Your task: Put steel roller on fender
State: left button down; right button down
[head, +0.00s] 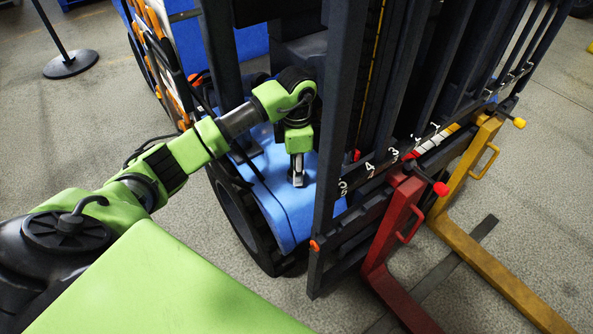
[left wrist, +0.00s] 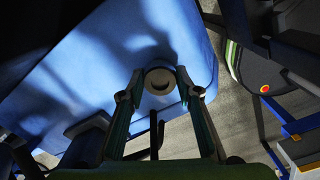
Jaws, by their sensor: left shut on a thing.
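The blue fender (head: 283,218) of the forklift curves over the front wheel in the head view. It fills much of the left wrist view (left wrist: 150,28). My left gripper (head: 297,181) points down over the fender, shut on the steel roller. The roller (left wrist: 159,79) shows in the left wrist view as a small round grey end between the two fingertips, with the fender behind it. In the head view the fingers mostly hide the roller. I cannot tell whether it touches the fender. My right gripper is not in view.
The dark forklift mast (head: 341,120) stands close to the right of my left gripper. A red fork (head: 393,225) and a yellow fork (head: 470,180) hang on the carriage farther right. A post with a round black base (head: 70,64) stands on the floor at top left.

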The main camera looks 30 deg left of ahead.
pick_arm(q)
jog(key=shift+w+f, duration=0.1)
jog(key=shift+f, duration=0.25)
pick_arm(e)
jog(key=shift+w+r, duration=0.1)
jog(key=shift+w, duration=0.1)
pick_arm(q)
jog(key=c, duration=1.5)
grip_release()
jog(key=shift+f, duration=0.1)
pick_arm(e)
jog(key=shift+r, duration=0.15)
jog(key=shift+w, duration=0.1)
pick_arm(q)
notch_tip(320, 180, up, 7)
jog(key=shift+f, duration=0.15)
jog(key=shift+r+p, duration=0.3)
jog(key=shift+r, duration=0.2)
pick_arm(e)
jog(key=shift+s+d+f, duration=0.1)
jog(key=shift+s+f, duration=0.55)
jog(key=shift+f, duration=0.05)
